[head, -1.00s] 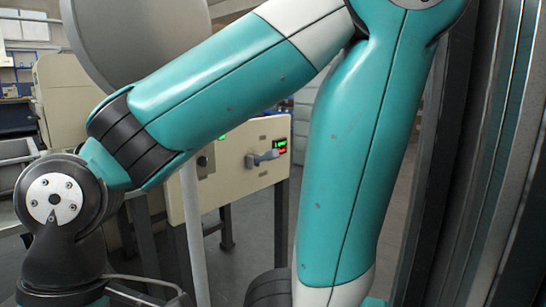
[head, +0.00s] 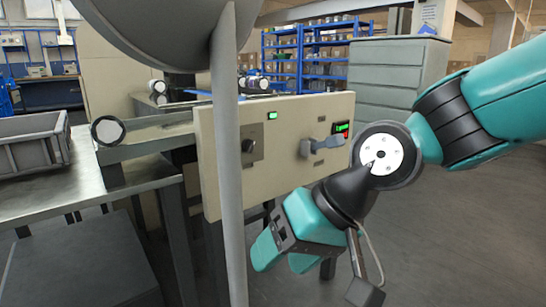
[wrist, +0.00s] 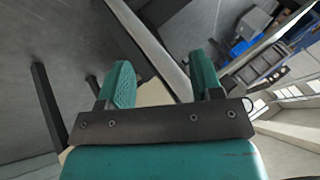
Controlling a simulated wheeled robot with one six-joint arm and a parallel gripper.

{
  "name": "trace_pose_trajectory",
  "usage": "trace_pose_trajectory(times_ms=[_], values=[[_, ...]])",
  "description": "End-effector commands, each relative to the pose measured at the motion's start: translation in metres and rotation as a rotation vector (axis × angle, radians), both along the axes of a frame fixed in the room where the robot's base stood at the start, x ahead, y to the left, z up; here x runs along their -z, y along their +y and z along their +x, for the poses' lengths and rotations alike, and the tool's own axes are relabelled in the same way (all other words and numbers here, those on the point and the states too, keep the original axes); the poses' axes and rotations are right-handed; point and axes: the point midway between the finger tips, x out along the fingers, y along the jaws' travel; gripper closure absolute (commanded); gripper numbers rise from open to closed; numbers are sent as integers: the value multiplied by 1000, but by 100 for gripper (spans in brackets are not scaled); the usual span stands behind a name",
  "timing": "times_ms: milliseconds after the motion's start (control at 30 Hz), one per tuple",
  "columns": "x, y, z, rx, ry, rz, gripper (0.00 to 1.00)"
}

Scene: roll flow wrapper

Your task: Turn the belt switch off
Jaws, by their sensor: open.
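A beige control panel (head: 215,190) stands near the middle of the head view. It carries a dark rotary knob (head: 249,146) on a square plate, with a lit green lamp (head: 272,115) above it. To the right is a grey lever handle (head: 322,144) beside a small display (head: 342,129) lit green and red. No readable label shows which one is the belt switch. My gripper (head: 282,258) is below the panel's lower edge, pointing down and left, open and empty. In the wrist view my gripper (wrist: 163,80) shows two teal fingers apart with nothing between them.
A grey post (head: 228,200) stands in front of the panel, left of the knob. A metal table (head: 140,175) with a grey crate (head: 25,145) is at left. Grey drawers (head: 400,75) and blue shelves (head: 310,50) stand behind. The floor at right is open.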

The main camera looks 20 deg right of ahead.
Motion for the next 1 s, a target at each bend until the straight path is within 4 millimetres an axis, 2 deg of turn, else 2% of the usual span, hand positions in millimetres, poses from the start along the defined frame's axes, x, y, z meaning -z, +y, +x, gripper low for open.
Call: trace_pose_trajectory(times_ms=[33,133,200,333,433,567,733,1000], values=[[19,-6,25,172,-7,103,40],[20,-21,70,494,-23,350,40],[7,-32,94,674,-26,551,40],[-12,-64,128,942,-18,932,40],[-27,-88,142,1063,-10,1172,40],[-39,-106,149,1128,1,1346,40],[-47,-107,155,1133,12,1384,40],[-49,-101,172,1132,15,1380,40]])
